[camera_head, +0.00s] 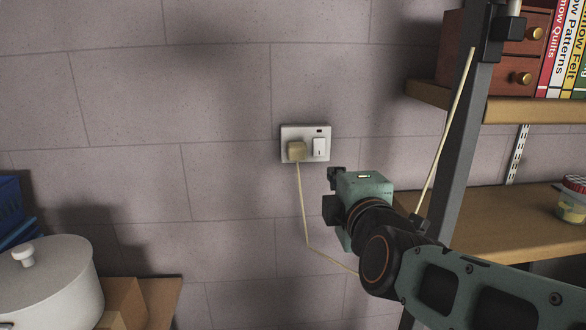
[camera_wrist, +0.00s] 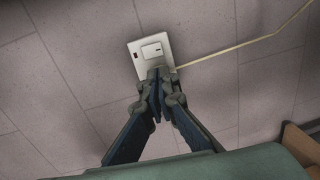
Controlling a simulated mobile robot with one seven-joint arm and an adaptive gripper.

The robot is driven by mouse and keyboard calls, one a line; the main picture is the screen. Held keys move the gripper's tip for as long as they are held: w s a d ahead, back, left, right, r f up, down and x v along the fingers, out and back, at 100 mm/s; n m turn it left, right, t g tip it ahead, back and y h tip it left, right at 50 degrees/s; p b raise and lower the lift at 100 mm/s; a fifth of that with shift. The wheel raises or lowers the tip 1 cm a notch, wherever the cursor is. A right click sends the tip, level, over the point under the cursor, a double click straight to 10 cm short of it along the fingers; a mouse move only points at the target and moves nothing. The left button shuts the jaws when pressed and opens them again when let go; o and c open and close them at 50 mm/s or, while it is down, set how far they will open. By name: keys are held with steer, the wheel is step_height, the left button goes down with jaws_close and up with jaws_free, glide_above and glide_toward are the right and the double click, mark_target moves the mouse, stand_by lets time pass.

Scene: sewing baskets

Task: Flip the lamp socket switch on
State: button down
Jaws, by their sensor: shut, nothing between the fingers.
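A white wall socket plate (camera_head: 289,131) is on the block wall. It has a white rocker switch (camera_head: 319,147) on its right half and a small dark window above it. A beige plug (camera_head: 296,151) sits in the left half, its cord hanging down. My gripper (camera_head: 333,190) is just below and right of the plate in the head view, its fingertips hard to make out. In the wrist view, the shut, empty fingertips (camera_wrist: 156,73) overlap the plate's near edge and hide most of the plug. The rocker (camera_wrist: 152,50) shows beyond them. Contact cannot be told.
The beige cord (camera_head: 302,205) runs down behind my arm and up along a dark shelf post (camera_head: 453,140). Wooden shelves (camera_head: 500,108) with books and drawers stand on the right. A white pot (camera_head: 52,285) is at lower left. The wall around the socket is clear.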

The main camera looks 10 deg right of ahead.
steer(key=shift+w, duration=0.15)
steer(key=p, duration=1.3)
glide_toward(319, 155)
steer(key=w, duration=0.3)
steer(key=shift+w+f+b, duration=0.15)
steer(key=shift+w+b, duration=0.15)
steer(key=shift+w, duration=0.3)
steer(key=shift+w+f+b, duration=0.15)
steer(key=shift+w+b, duration=0.1)
steer(key=shift+w, duration=1.05)
steer(key=shift+f, duration=0.1)
